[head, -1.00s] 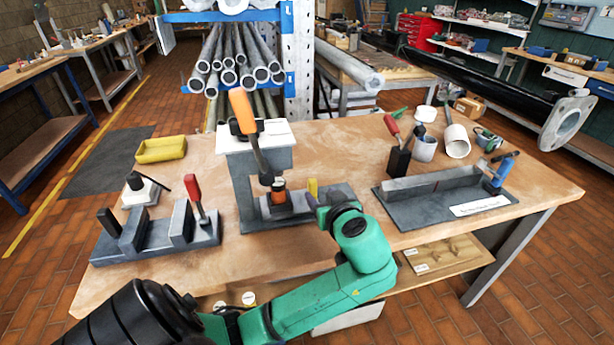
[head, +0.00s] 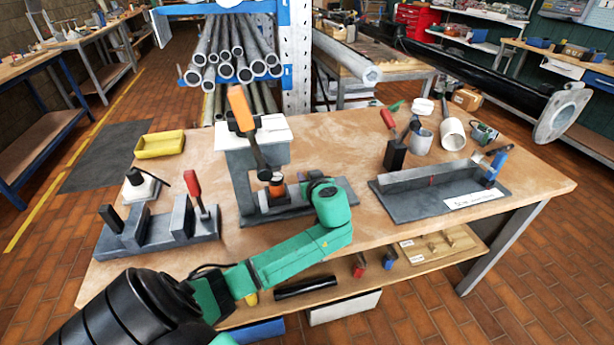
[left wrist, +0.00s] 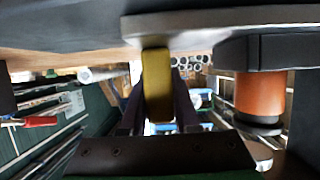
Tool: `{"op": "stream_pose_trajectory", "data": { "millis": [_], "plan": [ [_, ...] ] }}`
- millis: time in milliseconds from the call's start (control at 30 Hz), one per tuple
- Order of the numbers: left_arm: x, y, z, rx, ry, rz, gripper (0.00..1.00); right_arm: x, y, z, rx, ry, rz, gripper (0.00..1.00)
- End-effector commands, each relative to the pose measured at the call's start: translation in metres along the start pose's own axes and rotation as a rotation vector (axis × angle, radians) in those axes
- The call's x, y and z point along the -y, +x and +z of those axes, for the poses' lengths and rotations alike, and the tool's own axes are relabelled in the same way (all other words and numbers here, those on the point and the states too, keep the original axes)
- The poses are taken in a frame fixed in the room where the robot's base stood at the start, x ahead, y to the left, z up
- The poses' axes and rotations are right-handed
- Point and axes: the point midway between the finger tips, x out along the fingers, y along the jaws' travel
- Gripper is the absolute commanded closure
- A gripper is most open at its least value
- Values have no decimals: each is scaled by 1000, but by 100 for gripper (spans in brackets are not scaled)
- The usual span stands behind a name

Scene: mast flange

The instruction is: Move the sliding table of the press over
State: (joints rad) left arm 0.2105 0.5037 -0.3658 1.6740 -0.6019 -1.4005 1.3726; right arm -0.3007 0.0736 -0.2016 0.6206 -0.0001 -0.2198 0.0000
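The press (head: 252,165) stands mid-table, with an orange-handled lever (head: 241,112). Its dark sliding table (head: 270,210) lies low across the base and carries a block with an orange part (head: 277,187) on it, which also shows in the left wrist view (left wrist: 260,97). My left gripper (head: 312,188) is at the right part of the press; its fingertips are hidden in the head view. In the left wrist view its dark fingers (left wrist: 158,95) stand on both sides of the yellow handle (left wrist: 157,85). Whether they press on it is unclear. My right gripper is out of view.
A dark fixture with a red handle (head: 193,188) stands left of the press. A yellow tray (head: 160,144) lies behind it. The table top between the press and that plate is mostly clear.

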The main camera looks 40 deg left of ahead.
Motion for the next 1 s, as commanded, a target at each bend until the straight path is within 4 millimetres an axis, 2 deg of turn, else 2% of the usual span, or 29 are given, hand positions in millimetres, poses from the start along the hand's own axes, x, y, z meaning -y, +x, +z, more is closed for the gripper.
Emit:
{"op": "stream_pose_trajectory", "data": {
  "millis": [1000],
  "plan": [
    [0,-1,0,1,1,0,100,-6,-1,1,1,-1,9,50]
  ]
}}
